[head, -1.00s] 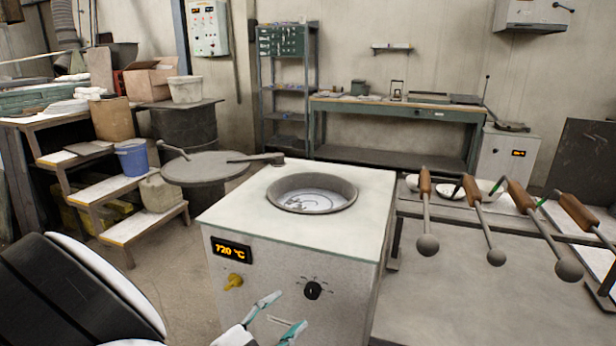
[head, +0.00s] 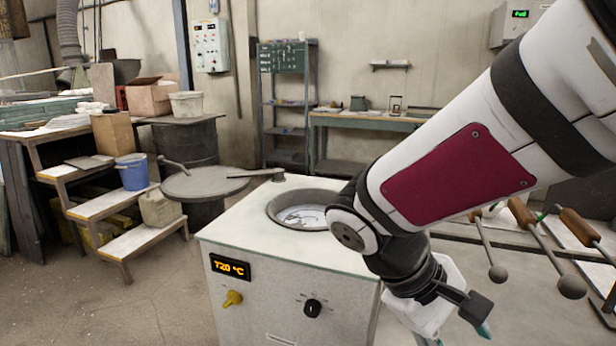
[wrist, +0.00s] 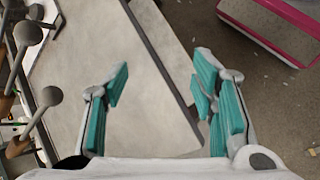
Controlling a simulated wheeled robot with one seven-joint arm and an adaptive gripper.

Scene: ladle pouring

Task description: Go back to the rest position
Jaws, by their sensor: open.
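My gripper is open and empty in the wrist view (wrist: 155,85), its teal-padded fingers spread apart over the grey bench top (wrist: 150,130) and its edge. In the head view my arm reaches down from the upper right, and the gripper (head: 458,338) is cut by the bottom edge, in front of the furnace's right side. The white furnace (head: 290,285) shows 720 °C, with molten metal (head: 303,215) in its round opening. My arm covers part of the opening's right side. Ladles with wooden handles (head: 522,214) and round ends lie on the rack at right, partly hidden by my arm.
A round grey lid (head: 200,184) lies left of the furnace. Steps (head: 110,203) with a blue bucket (head: 132,172) stand further left. A workbench (head: 345,125) and shelf (head: 286,95) stand at the back wall. Open floor (head: 120,300) lies at front left.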

